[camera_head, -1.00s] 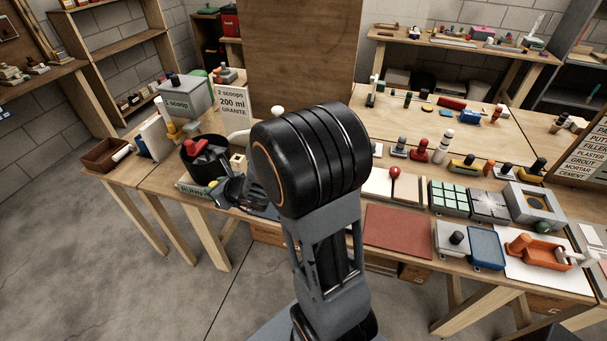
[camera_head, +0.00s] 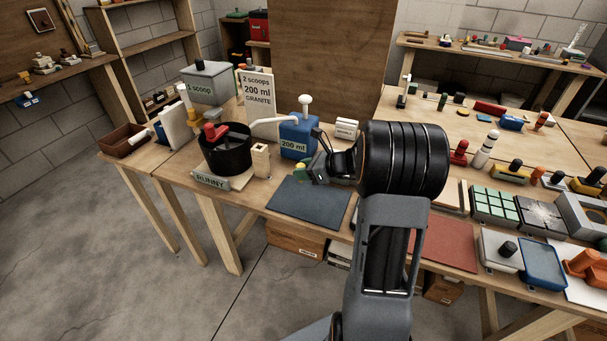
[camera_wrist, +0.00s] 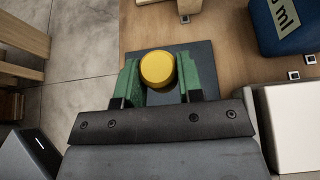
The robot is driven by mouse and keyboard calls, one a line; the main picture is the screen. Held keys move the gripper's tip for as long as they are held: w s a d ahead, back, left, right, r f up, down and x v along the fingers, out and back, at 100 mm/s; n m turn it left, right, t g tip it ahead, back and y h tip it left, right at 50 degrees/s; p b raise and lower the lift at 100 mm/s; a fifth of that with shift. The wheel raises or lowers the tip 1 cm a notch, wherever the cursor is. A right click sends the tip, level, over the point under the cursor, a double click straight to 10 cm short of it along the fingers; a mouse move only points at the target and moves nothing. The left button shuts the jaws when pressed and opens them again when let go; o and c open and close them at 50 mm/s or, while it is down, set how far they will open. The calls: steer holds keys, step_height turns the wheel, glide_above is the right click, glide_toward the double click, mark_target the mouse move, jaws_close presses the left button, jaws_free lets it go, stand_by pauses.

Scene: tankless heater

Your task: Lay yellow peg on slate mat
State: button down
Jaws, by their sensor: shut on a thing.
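The yellow peg (camera_wrist: 157,68) is between the green fingers of my gripper (camera_wrist: 158,82), its round end facing the wrist camera. In the head view my gripper (camera_head: 304,172) is above the bench, just over the far part of the slate mat, with a bit of the yellow peg (camera_head: 300,167) showing at its tips. The slate mat (camera_head: 305,209) is a dark flat rectangle at the bench's front edge, bare where visible. It also shows below and behind the peg in the wrist view (camera_wrist: 206,66), partly hidden by peg and gripper.
A blue 200 ml container (camera_head: 298,138) stands behind my gripper. A pale block (camera_head: 260,160) and a black pot (camera_head: 226,150) with the RUNNY sign (camera_head: 211,181) stand left of the mat. A reddish mat (camera_head: 447,242) lies to the right, partly behind my arm.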

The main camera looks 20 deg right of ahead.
steer(key=shift+r, duration=0.1)
stand_by(0.3)
steer(key=shift+f+b, duration=2.05)
steer(key=shift+f, duration=1.05)
steer(key=shift+f+b, duration=0.3)
steer(key=shift+f, duration=0.1)
steer(key=c, duration=0.7)
jaws_free()
steer(key=p+v, duration=0.1)
steer(key=v, duration=1.3)
